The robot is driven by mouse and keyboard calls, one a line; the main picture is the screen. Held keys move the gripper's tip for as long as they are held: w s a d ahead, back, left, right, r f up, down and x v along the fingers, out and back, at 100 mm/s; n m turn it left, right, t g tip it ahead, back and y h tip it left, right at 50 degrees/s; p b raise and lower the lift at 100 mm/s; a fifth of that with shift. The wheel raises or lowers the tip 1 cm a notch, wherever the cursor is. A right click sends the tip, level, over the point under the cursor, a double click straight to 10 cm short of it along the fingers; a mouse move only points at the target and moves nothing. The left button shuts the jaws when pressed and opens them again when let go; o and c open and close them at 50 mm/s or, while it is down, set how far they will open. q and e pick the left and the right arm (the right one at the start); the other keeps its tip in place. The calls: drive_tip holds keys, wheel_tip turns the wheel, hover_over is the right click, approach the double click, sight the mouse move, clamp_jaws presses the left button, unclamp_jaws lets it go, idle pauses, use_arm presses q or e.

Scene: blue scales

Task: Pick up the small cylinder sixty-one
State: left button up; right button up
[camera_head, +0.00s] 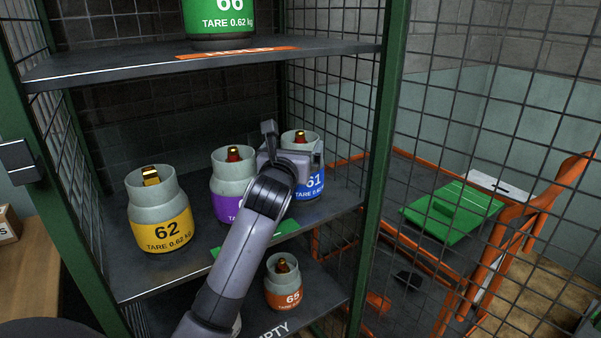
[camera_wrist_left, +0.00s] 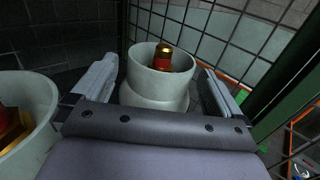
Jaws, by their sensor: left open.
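The small cylinder sixty-one (camera_head: 311,188) stands upright at the right of the middle shelf, pale grey with a blue band marked 61 and a brass and red valve. My left gripper (camera_head: 291,142) is open at it. In the left wrist view the cylinder's collar (camera_wrist_left: 158,80) is between the two open fingers of my left gripper (camera_wrist_left: 158,88), with gaps on both sides. In the head view my gripper and forearm hide part of the cylinder's left side. My right gripper is not in view.
A purple-banded cylinder (camera_head: 232,178) stands close on the left, and yellow cylinder 62 (camera_head: 158,215) further left. Green cylinder 66 (camera_head: 219,18) is on the upper shelf (camera_head: 120,67). Orange cylinder 65 (camera_head: 284,285) is below. Wire mesh and a green post (camera_head: 383,150) bound the right side.

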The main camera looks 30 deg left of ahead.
sight(299, 139)
use_arm(q)
drive_tip(key=shift+x, duration=2.55)
drive_tip(key=shift+d, duration=0.1)
drive_tip(key=c, duration=1.7)
drive_tip(key=shift+r, duration=0.25)
